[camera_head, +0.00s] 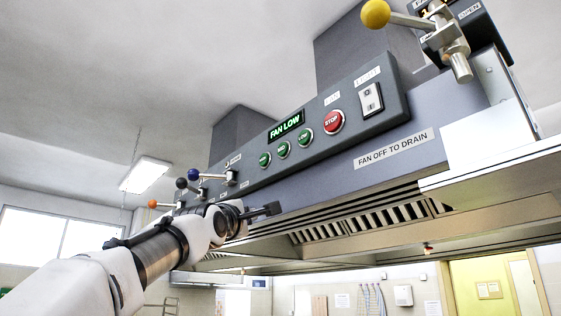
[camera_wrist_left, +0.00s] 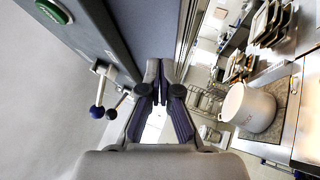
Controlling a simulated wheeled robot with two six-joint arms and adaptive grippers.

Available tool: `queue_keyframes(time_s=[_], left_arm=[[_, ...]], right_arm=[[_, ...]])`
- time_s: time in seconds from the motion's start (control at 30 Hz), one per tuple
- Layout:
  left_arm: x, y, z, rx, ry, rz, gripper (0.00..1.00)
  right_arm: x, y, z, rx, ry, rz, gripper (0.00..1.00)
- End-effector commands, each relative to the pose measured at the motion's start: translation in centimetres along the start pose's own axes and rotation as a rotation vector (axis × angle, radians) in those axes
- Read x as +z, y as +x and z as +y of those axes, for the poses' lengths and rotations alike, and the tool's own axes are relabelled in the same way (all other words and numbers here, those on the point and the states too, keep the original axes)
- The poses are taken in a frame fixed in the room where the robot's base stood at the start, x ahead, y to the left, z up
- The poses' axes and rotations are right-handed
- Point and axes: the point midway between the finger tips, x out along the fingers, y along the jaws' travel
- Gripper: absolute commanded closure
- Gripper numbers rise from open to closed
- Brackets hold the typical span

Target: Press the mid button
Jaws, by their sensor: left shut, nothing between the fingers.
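Three green buttons sit in a row on the dark panel of the hood. The middle one, the mid button (camera_head: 283,150), has lettering too small to read surely. A green button (camera_head: 264,160) is to its left and another (camera_head: 304,137) to its right. The display (camera_head: 286,124) above reads FAN LOW. My left gripper (camera_head: 270,210) is shut and empty, below the button row and apart from it. Its closed fingers (camera_wrist_left: 163,88) show in the left wrist view, where one green button (camera_wrist_left: 53,11) appears at the top left. My right gripper is not in view.
A red STOP button (camera_head: 333,121) and a light switch (camera_head: 371,98) are right of the green ones. Levers with blue (camera_head: 193,174) and orange (camera_head: 152,204) knobs stick out at the left. A yellow-knobbed lever (camera_head: 376,13) is upper right. A white pot (camera_wrist_left: 247,108) stands below.

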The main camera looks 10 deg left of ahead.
Motion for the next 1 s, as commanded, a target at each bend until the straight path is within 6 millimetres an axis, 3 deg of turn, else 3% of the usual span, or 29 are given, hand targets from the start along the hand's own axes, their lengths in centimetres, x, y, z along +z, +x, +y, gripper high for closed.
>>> queue_keyframes(time_s=[0.03,0.2,0.4,0.53,0.83,1.0], left_arm=[[0.6,-0.9,2.6,0.035,0.003,-0.007,1.0],[2.4,-4.3,10.1,0.134,0.011,-0.026,1.0],[3.6,-7.6,15.6,0.206,0.017,-0.039,1.0],[3.8,-8.3,16.7,0.221,0.018,-0.041,1.0],[3.8,-8.3,16.7,0.222,0.018,-0.041,1.0],[4.3,-7.5,16.7,0.22,0.019,-0.04,1.0]], right_arm=[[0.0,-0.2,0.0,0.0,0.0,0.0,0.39],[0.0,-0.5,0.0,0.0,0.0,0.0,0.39],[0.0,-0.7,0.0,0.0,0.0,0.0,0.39],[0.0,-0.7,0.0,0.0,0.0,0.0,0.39],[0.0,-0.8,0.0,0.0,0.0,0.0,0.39],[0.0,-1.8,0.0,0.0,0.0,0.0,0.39]])
